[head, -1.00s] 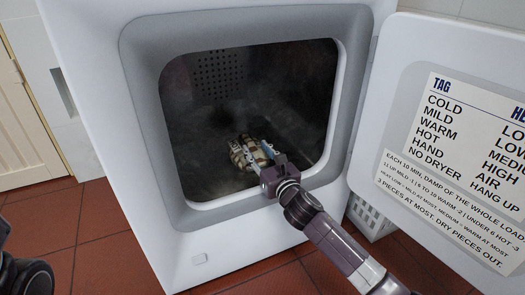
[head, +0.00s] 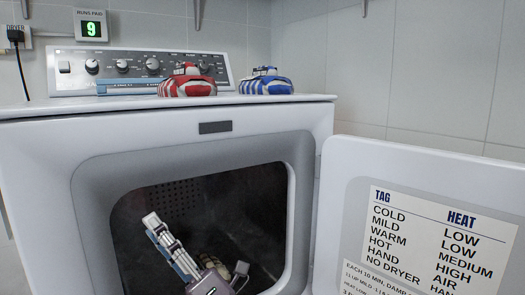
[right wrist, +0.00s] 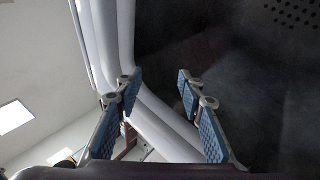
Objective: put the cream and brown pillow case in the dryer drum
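The dryer drum (head: 255,200) is a dark cavity behind the open front of a white dryer. The cream and brown pillow case (head: 214,261) lies low in the drum, mostly hidden behind my right gripper (head: 197,243). My right gripper is at the drum opening, with its fingers spread and pointing up and away. In the right wrist view its two blue-padded fingers (right wrist: 158,90) stand apart with nothing between them, beside the pale rim of the opening. My left gripper is not in view.
The open dryer door (head: 345,185) stands to the right, bearing a heat chart. A red and white striped bundle (head: 187,83) and a blue and white one (head: 266,83) sit on the dryer top (head: 130,105). A counter (head: 91,28) on the wall reads 9.

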